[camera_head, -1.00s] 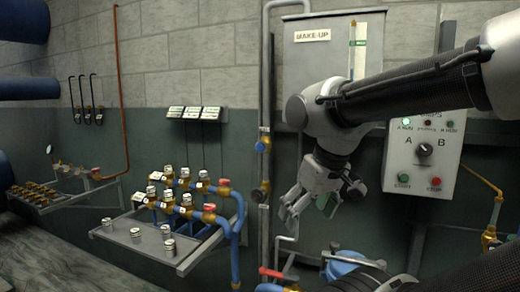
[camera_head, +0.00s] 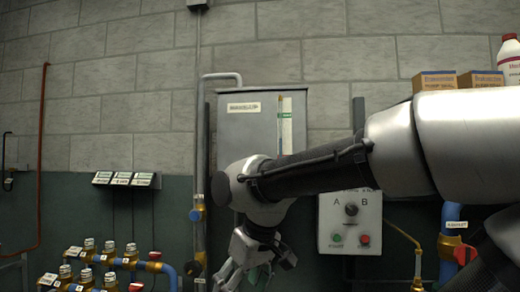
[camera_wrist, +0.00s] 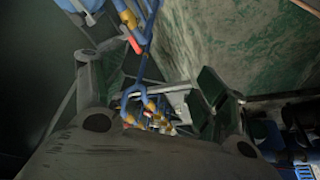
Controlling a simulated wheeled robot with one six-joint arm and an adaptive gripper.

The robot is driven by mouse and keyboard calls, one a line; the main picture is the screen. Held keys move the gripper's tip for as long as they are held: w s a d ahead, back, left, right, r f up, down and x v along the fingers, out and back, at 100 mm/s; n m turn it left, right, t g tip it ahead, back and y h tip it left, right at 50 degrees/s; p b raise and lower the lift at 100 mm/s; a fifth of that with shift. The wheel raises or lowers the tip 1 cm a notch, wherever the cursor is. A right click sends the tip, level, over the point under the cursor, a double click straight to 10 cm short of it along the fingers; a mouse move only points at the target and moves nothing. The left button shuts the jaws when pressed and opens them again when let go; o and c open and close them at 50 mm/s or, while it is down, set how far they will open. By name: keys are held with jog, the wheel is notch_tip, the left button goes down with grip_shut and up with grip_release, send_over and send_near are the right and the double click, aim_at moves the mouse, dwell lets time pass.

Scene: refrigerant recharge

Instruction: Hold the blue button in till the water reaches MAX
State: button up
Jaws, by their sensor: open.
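A round blue button or knob (camera_head: 195,215) sits on a brass fitting on the vertical pipe left of the grey tank. The tank (camera_head: 235,135) carries an upright sight gauge (camera_head: 285,110) with a green label on it. Some blue shows in the gauge, but the level and the label's text are too small to read. My gripper (camera_head: 243,278) hangs below and right of the blue button, apart from it. In the wrist view my gripper (camera_wrist: 160,75) has its fingers spread, with nothing between them. I cannot make out the blue button in that view.
A control box (camera_head: 350,222) with an A/B selector, green and red buttons is right of the tank. A valve manifold (camera_head: 105,265) stands at lower left. Cartons (camera_head: 434,80) and a white bottle (camera_head: 508,58) stand at upper right.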

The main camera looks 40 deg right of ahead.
grip_shut()
dwell(1.3)
